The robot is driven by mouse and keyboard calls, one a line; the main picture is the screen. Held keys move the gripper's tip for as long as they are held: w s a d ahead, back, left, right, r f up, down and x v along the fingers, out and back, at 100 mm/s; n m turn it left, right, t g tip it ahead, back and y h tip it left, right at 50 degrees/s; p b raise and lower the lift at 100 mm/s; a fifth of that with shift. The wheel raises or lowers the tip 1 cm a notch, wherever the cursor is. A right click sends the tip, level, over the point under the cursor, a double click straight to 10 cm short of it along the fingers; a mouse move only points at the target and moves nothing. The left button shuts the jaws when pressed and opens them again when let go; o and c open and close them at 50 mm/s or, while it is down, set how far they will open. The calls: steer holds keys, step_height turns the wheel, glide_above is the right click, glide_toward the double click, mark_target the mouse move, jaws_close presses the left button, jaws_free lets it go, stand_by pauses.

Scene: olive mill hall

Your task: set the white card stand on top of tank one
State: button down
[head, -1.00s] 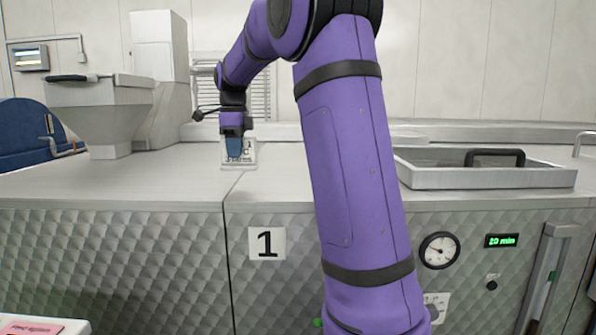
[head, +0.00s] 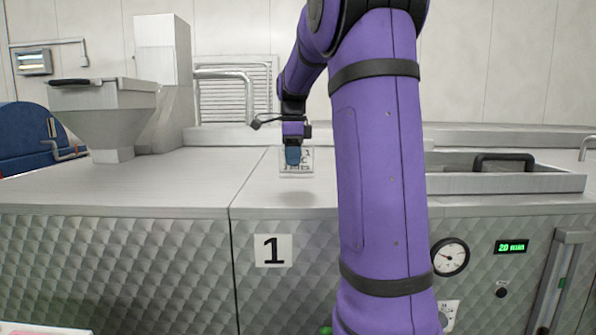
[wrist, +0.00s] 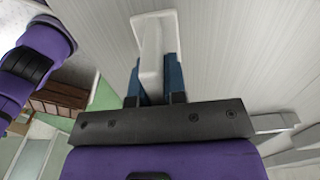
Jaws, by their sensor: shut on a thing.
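In the wrist view the white stand (wrist: 152,45) sits between my blue fingertips (wrist: 152,80). Tank one carries a "1" label (head: 273,250) on its quilted front.
An open hatch with a black handle (head: 503,160) stands on the right of the top. A steel hopper (head: 105,100) is at the back left, near a curved pipe (head: 225,75). A gauge (head: 450,257) and a green display (head: 510,247) are on the front. The top around the stand is clear.

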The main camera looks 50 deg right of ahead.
mark_target(298, 172)
steer(key=shift+s+d, duration=0.2)
steer(key=shift+d, duration=0.05)
steer(key=shift+s+d+f, duration=0.15)
steer(key=shift+f, duration=0.75)
steer(key=shift+s+d+f, duration=0.1)
steer(key=shift+f, duration=0.8)
steer(key=shift+f, duration=0.1)
steer(key=c, duration=1.2)
jaws_free()
steer(key=shift+o, duration=0.2)
